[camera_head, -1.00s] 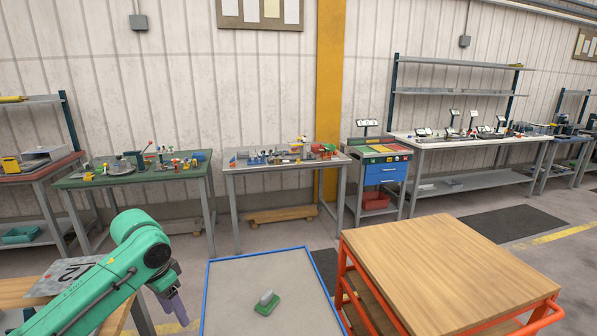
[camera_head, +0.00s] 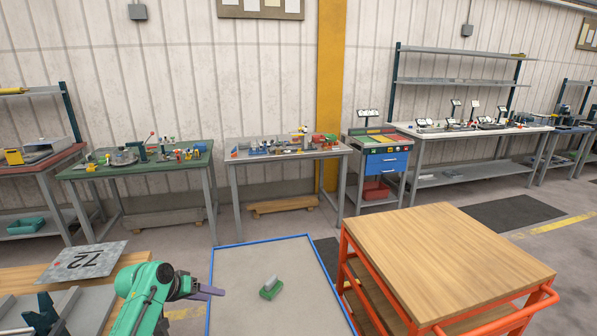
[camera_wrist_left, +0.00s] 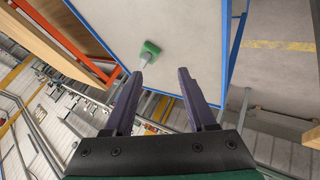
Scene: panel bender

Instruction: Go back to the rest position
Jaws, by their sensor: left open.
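My left gripper (camera_head: 207,291) is at the lower left of the head view, beside the left edge of a blue-edged grey panel surface. In the left wrist view its two dark purple fingers (camera_wrist_left: 158,90) stand apart with nothing between them. A small green and grey object (camera_head: 271,288) rests on the grey surface, apart from the gripper. It also shows beyond the fingers in the left wrist view (camera_wrist_left: 149,50). My right gripper is in neither view.
The blue-edged surface (camera_head: 240,270) lies in front. An orange-framed cart with a wooden top (camera_head: 450,262) stands at right. At left, a wooden table (camera_head: 25,280) carries a grey plate marked 72 (camera_head: 82,262). Workbenches (camera_head: 285,157) line the back wall.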

